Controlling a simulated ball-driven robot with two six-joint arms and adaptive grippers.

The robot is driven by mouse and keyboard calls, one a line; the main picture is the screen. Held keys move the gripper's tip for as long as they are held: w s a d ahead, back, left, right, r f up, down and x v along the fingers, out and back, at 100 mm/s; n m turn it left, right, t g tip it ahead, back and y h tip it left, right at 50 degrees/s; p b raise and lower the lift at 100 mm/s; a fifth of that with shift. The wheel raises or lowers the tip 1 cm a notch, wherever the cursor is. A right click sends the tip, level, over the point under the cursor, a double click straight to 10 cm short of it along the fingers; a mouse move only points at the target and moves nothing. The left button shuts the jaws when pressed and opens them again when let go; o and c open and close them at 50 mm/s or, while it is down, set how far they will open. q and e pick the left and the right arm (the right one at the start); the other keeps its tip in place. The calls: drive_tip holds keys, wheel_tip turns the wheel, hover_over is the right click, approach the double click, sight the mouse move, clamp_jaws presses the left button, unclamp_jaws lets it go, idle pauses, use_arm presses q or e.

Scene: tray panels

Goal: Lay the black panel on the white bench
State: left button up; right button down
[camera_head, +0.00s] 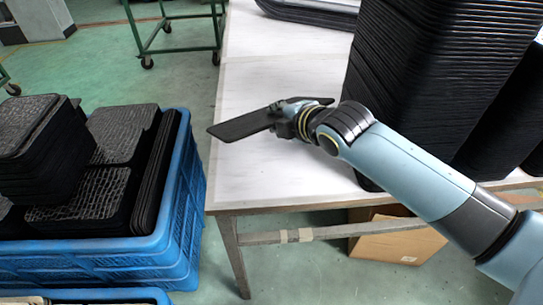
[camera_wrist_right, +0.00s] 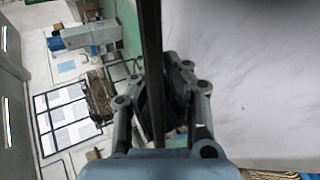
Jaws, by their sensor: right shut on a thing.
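The black panel (camera_head: 242,126) is a thin dark plate above the left part of the white bench (camera_head: 250,82). My right gripper (camera_head: 287,118) is shut on the panel, with its arm reaching in from the right. In the right wrist view the panel (camera_wrist_right: 152,60) shows edge-on as a dark strip between the fingers (camera_wrist_right: 160,105), with the pale bench top (camera_wrist_right: 255,80) to its right. Whether the panel touches the bench cannot be told. My left gripper is not in view.
A tall stack of black panels (camera_head: 405,85) stands on the bench at right. More black trays (camera_head: 315,10) lie at its far end. A blue crate (camera_head: 190,190) filled with dark textured panels (camera_head: 120,135) stands on the floor at left. A cardboard box (camera_head: 395,240) sits under the bench. The bench's left part is clear.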

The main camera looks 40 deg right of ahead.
wheel_tip(320, 180, down, 3)
drive_tip(key=shift+b, duration=0.7)
drive_tip(key=shift+f, duration=0.5)
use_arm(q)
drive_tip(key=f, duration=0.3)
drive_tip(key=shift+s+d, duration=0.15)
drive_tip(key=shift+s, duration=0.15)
use_arm(e)
drive_tip(key=c, duration=1.6)
unclamp_jaws()
